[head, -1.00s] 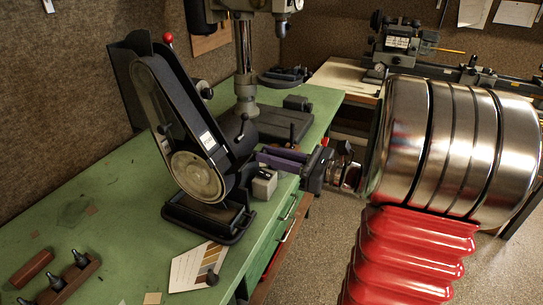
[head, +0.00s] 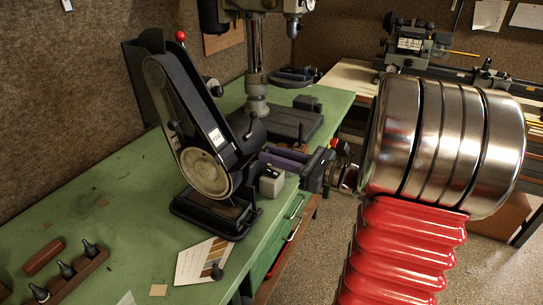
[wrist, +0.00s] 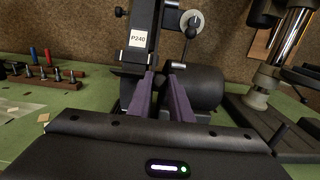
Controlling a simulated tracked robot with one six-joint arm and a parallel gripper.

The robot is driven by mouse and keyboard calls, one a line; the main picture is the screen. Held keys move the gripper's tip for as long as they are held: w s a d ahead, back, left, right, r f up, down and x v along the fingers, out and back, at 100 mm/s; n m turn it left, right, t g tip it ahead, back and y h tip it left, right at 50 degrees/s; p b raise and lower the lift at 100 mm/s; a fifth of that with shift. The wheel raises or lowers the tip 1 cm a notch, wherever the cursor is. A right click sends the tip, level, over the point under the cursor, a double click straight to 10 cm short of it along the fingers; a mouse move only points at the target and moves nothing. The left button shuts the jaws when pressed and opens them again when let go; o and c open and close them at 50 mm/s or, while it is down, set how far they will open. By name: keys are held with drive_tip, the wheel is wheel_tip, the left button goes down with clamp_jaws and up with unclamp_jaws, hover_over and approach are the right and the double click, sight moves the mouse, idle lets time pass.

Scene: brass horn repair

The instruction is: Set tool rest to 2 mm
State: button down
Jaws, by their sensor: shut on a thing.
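The black belt sander (head: 190,128) stands on the green bench, tilted, with a pale round wheel at its lower end. In the wrist view the sander's P240 label (wrist: 138,38) is straight ahead. My gripper (head: 266,156) reaches in from the right to the sander's lower side. Its two purple fingers also show in the wrist view (wrist: 162,80), shut on a dark part between them, which appears to be the tool rest (wrist: 161,84). The fingers hide most of it. A lever with a black knob (wrist: 191,32) is just above. The 2 mm gap cannot be read.
A small grey box (head: 271,182) sits just below my fingers. A drill press (head: 256,60) stands behind on the bench (head: 110,235). A rack of dark-tipped tools (head: 70,275) and a colour card (head: 198,262) lie at the front. A lathe (head: 430,45) is at the back right.

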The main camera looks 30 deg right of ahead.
drive_tip(key=shift+a+f, duration=0.1)
drive_tip(key=c, duration=1.6)
unclamp_jaws()
drive_tip(key=shift+w, duration=0.15)
drive_tip(key=shift+c, duration=0.2)
drive_tip(key=v, duration=1.3)
drive_tip(key=shift+s+d, duration=0.2)
drive_tip(key=shift+s, duration=0.15)
